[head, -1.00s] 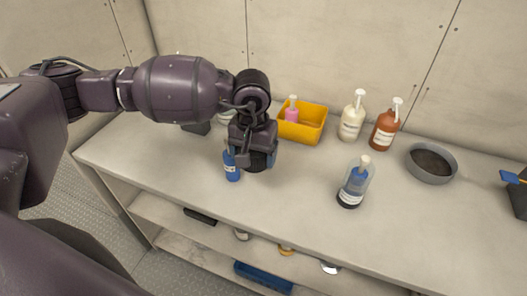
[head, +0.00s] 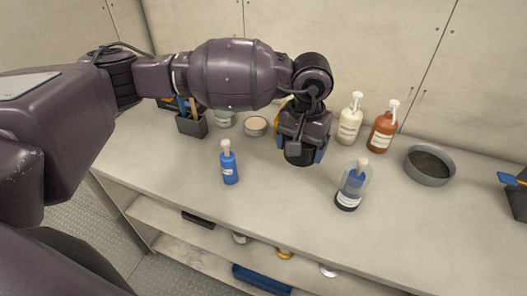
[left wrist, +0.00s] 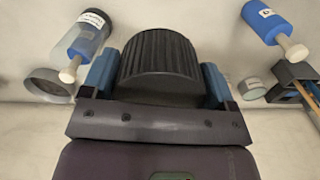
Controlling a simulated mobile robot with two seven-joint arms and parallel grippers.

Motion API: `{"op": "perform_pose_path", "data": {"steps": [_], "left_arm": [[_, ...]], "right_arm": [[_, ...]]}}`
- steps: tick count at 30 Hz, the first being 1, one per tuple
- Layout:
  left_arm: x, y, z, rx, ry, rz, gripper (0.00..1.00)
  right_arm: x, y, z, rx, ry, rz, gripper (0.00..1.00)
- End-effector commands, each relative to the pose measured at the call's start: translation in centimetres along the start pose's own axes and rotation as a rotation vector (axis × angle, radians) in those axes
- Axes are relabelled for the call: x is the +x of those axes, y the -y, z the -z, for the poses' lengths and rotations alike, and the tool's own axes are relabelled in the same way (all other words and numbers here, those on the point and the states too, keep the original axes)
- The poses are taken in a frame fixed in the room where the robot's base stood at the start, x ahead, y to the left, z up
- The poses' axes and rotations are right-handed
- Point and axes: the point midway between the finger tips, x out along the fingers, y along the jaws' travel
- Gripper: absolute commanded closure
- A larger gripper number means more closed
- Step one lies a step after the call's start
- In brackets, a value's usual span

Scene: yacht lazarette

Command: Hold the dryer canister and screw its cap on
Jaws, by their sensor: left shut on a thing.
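My left gripper (head: 304,152) is shut on a black ribbed cap (left wrist: 158,58), which sits between its blue finger pads in the left wrist view. The cap is held above the bench, and its underside is hidden. A clear bottle (head: 347,197) with blue inside, a white label, a dark base and a pale top stands upright to the right of the gripper. It also shows in the left wrist view (left wrist: 84,36). I cannot tell whether any thing in view is the dryer canister. My right gripper is not in view.
A blue bottle (head: 229,167) stands left of the gripper. Behind are a small round tin (head: 256,125), a dark holder (head: 191,125), a cream pump bottle (head: 350,122) and a brown one (head: 382,134). A grey bowl (head: 430,178) sits right. The front bench top (head: 285,205) is clear.

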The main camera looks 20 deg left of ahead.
Motion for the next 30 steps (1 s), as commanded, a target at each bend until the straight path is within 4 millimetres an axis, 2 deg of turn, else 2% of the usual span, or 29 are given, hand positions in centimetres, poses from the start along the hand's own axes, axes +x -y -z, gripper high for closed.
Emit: {"op": "perform_pose_path", "data": {"steps": [1,9,15,17,21,26,30], "left_arm": [[-0.5,-1.9,0.8,0.014,-0.003,-0.001,0.42],[-2.5,-10.1,3.9,0.029,0.000,0.000,0.42],[-2.7,-14.1,5.4,-0.014,0.001,0.000,0.42],[-2.3,-14.3,5.9,-0.044,0.002,0.000,0.42],[-1.6,-13.2,7.0,-0.123,0.000,-0.001,0.42],[-0.8,-13.2,6.8,-0.135,0.002,-0.002,0.42],[0.8,-13.2,6.8,-0.134,0.003,-0.002,0.42]], "right_arm": [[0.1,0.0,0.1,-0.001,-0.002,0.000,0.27],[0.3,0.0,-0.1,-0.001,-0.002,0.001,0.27],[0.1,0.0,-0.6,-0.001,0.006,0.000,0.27],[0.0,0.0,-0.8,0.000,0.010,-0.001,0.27],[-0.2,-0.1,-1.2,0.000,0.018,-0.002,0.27],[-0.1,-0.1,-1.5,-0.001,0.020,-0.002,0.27],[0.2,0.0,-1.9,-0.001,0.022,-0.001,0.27]]}}
